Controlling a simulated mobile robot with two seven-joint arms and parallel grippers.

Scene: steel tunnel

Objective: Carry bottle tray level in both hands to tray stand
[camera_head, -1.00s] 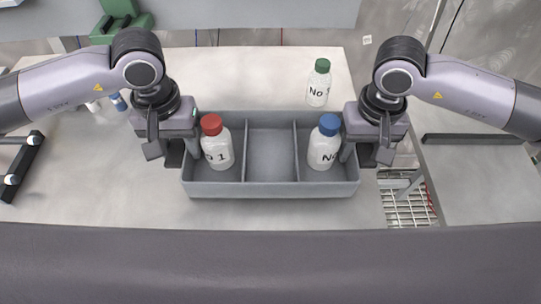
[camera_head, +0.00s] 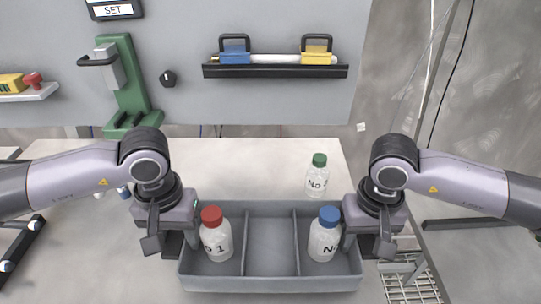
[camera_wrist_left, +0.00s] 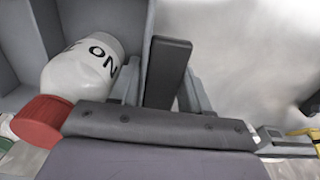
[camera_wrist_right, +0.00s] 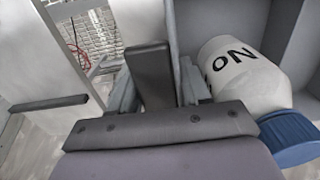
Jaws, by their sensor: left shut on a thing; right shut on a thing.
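The grey bottle tray (camera_head: 270,284) has three compartments and looks level in the head view. A red-capped white bottle (camera_head: 216,236) stands in its left compartment and a blue-capped white bottle (camera_head: 323,236) in its right one. The middle compartment is empty. My left gripper (camera_head: 178,240) is shut on the tray's left end wall, and my right gripper (camera_head: 362,238) is shut on its right end wall. The wrist views show the red-capped bottle (camera_wrist_left: 82,66) and the blue-capped bottle (camera_wrist_right: 243,75) beside the fingers. I cannot tell whether the tray touches the table. No tray stand is recognisable.
A green-capped bottle (camera_head: 317,178) stands on the white table (camera_head: 255,160) behind the tray. A green stand (camera_head: 125,90) is at the back left. A wall rack (camera_head: 275,71) holds blue and yellow items. A wire basket (camera_head: 408,284) is at the right.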

